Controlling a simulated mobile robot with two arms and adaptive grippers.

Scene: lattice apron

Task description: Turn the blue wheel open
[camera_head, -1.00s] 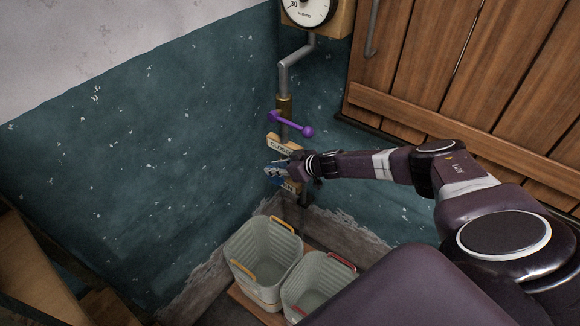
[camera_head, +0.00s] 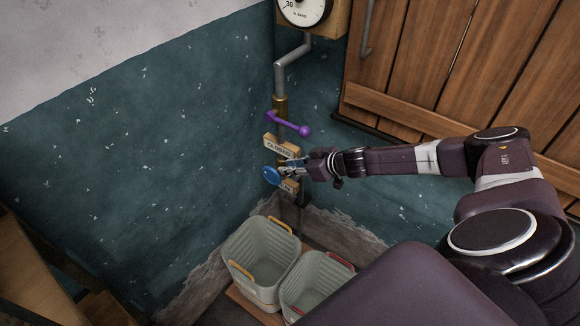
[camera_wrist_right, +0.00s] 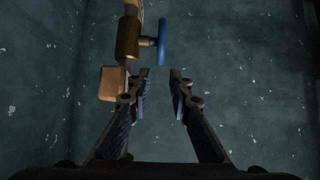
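The blue wheel (camera_head: 271,176) is on the pipe near the wall corner, between a "CLOSED" sign (camera_head: 281,147) above and a lower sign (camera_head: 288,186) that is partly hidden. In the right wrist view the wheel (camera_wrist_right: 162,42) is seen edge-on, with its stem joined to a brass valve body (camera_wrist_right: 128,40). My right gripper (camera_head: 287,167) is just right of the wheel in the head view. In the wrist view its fingers (camera_wrist_right: 160,73) are apart with nothing between them, and the wheel's near end lies just beyond the tips. My left gripper is not in view.
A purple lever (camera_head: 289,124) is on the same pipe above the signs, below a gauge (camera_head: 304,10). Two grey bins (camera_head: 246,277) (camera_head: 303,294) stand below. A wooden plank door (camera_head: 440,70) is at the right. The teal wall at the left is bare.

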